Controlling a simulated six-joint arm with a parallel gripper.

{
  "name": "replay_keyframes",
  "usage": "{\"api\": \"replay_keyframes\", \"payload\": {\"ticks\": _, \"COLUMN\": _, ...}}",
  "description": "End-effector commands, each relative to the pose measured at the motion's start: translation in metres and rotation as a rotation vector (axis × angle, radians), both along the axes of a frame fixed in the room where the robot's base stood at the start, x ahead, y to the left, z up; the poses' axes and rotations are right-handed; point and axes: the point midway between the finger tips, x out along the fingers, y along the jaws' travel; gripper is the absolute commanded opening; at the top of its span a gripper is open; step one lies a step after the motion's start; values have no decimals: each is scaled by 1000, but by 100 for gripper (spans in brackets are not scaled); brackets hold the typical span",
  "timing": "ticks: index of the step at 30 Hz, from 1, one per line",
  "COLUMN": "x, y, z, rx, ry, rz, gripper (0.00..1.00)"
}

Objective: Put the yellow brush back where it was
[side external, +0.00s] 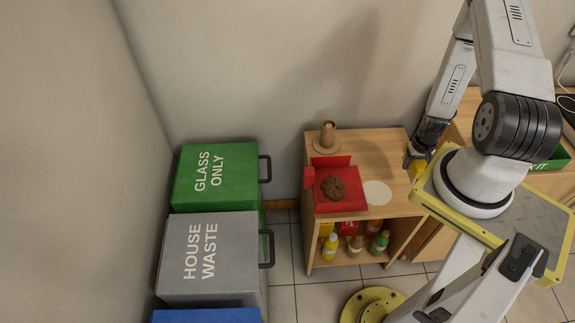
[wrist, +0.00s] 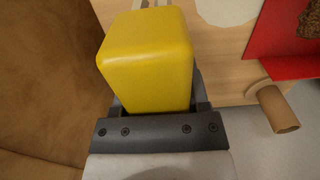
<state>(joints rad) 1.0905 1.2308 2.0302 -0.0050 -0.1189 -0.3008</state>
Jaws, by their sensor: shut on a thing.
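The yellow brush (wrist: 148,55) is held in my gripper (wrist: 158,104); in the wrist view its blocky yellow body fills the space between the jaws. In the side external view, a small part of the yellow brush (side external: 411,158) shows at my gripper (side external: 420,150), by the right edge of the wooden cabinet (side external: 375,146). The brush's far end and bristles cannot be made out. My gripper is shut on the brush. Whether the brush touches any surface is not clear.
A red tray (side external: 325,203) with a brown clump (side external: 333,188) lies on the cabinet, beside a pale round patch (side external: 377,192). A brown tube (side external: 327,135) stands behind. Bottles (side external: 380,242) fill the shelf below. Green (side external: 215,176) and grey bins (side external: 208,255) stand left.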

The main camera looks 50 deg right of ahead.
Motion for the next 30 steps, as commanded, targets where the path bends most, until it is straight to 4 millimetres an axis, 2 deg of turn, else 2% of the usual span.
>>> {"api": "replay_keyframes", "payload": {"ticks": 16, "x": 44, "y": 17, "z": 48, "rx": -2, "ry": -2, "rz": 3, "gripper": 0}}
{"api": "replay_keyframes", "payload": {"ticks": 22, "x": 48, "y": 20, "z": 53, "rx": -1, "ry": -1, "rz": 0, "gripper": 0}}
{"api": "replay_keyframes", "payload": {"ticks": 30, "x": 56, "y": 13, "z": 48, "rx": -2, "ry": -1, "rz": 0, "gripper": 0}}
